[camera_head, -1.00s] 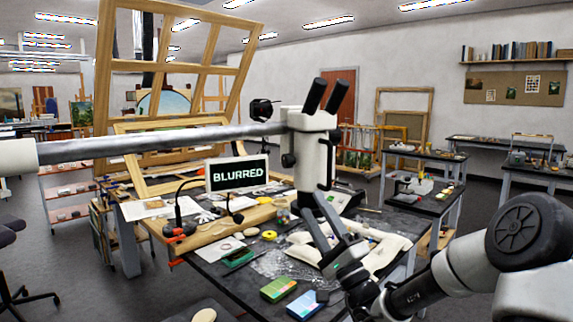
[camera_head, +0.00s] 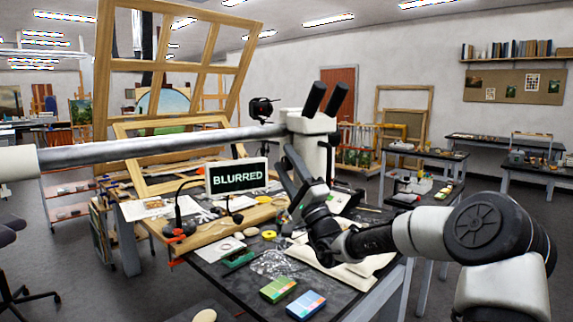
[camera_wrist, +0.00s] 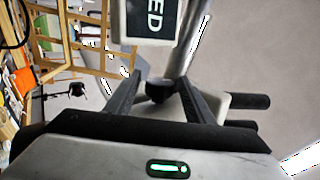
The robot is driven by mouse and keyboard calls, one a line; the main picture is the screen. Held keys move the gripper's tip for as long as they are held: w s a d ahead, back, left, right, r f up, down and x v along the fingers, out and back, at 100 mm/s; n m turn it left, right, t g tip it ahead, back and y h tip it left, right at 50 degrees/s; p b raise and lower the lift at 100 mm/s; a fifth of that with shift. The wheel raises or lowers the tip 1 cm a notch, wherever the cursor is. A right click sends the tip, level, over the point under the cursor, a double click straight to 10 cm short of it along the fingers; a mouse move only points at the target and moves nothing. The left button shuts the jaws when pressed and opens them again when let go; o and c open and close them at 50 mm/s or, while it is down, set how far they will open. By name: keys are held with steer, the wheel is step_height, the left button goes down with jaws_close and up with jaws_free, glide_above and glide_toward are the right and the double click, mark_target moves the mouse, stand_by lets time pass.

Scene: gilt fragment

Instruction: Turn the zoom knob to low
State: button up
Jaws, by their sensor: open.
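The white stereo microscope (camera_head: 312,122) with two black eyepieces hangs on a grey boom arm over the table. My gripper (camera_head: 288,158) is raised against the near left side of its body. In the wrist view, my gripper (camera_wrist: 160,77) is open, with one finger on each side of a dark round knob (camera_wrist: 158,92) on the microscope body (camera_wrist: 228,103). Whether a finger touches the knob cannot be told. The knob's markings are not readable, and my gripper covers it in the head view. A small screen (camera_head: 237,176) reads "BLURRED"; part of it also shows in the wrist view (camera_wrist: 146,15).
The boom (camera_head: 150,147) runs left from the microscope. Below are a cluttered dark table (camera_head: 240,286), a green box (camera_head: 278,289), a blue box (camera_head: 306,304) and a clear plastic sheet (camera_head: 274,263). A large wooden frame (camera_head: 103,90) stands behind.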

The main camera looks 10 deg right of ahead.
steer(key=c, duration=1.1)
steer(key=shift+o, duration=0.2)
